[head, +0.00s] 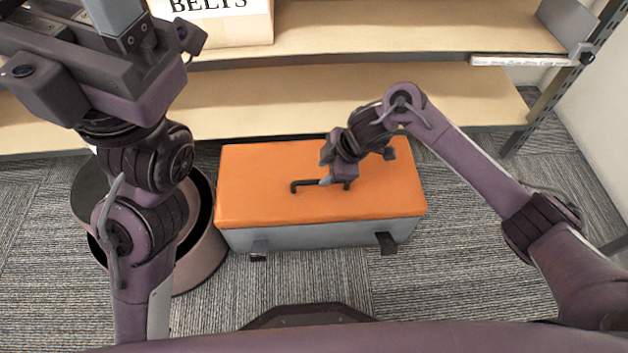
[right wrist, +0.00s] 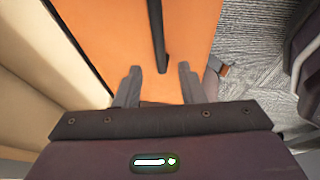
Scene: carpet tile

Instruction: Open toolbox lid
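The toolbox has an orange lid (head: 265,170) and a grey body (head: 320,237), and it sits on the carpet with the lid down. A dark bar handle (head: 303,186) runs along the top of the lid. Two dark latches, left (head: 259,247) and right (head: 387,243), are on the front face. My right gripper (head: 337,182) is over the lid at the handle. In the right wrist view its fingers (right wrist: 160,84) are apart, with the handle (right wrist: 158,40) lined up between them; contact is unclear. My left gripper (head: 95,15) is raised at the upper left, partly cut off, away from the toolbox.
Wooden shelves (head: 240,98) stand close behind the toolbox, with a box marked BELTS (head: 225,25) on the upper one. A round bin (head: 205,255) stands just left of the toolbox. Carpet (head: 310,280) in front is clear.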

